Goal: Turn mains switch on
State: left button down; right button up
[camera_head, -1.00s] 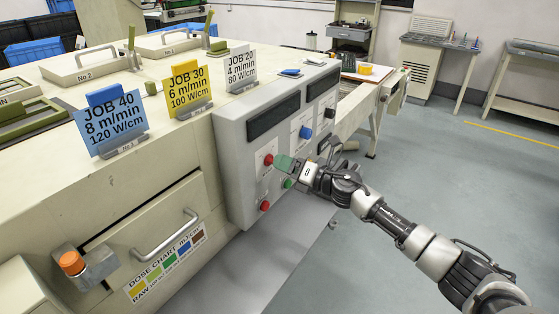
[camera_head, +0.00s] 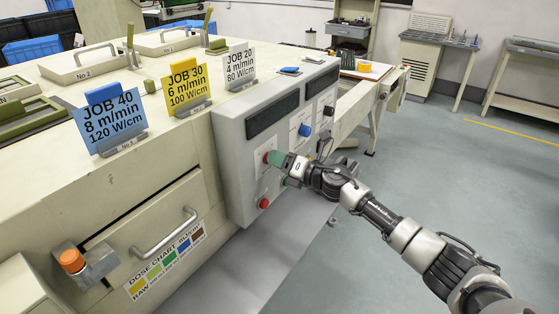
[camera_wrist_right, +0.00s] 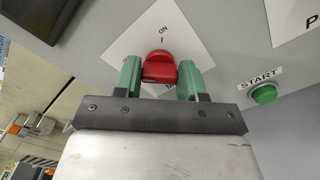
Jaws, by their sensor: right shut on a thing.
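The red mains switch knob (camera_wrist_right: 160,67) sits on a white label plate (camera_wrist_right: 190,36) with "ON" and a line printed above it. My right gripper (camera_wrist_right: 160,78) has its two green fingers on either side of the knob, shut on it. Part of the knob (camera_head: 266,157) shows in the head view beside my right gripper (camera_head: 277,159) on the grey control panel. The lower lettering on the plate is mostly hidden by the knob and fingers, and I cannot tell the knob's exact setting. My left gripper is not in view.
A green START button (camera_wrist_right: 263,94) is right of the switch. A red button (camera_head: 264,203) sits lower on the panel, and a blue knob (camera_head: 304,130) is further right. Job signs (camera_head: 110,120) stand on the machine top. The floor at right is clear.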

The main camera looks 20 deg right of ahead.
jog(key=shift+m, duration=0.3)
jog(key=shift+f+m+p, duration=0.15)
jog(key=shift+m+p, duration=1.45)
jog(key=shift+m, duration=1.3)
jog(key=shift+f+m+p, duration=0.15)
jog(key=shift+m+p, duration=1.5)
jog(key=shift+m, duration=1.25)
jog(key=shift+f+m+p, duration=0.15)
jog(key=shift+m+p, duration=1.45)
jog(key=shift+m, duration=1.3)
jog(key=o, duration=0.9)
jog(key=shift+d, duration=0.1)
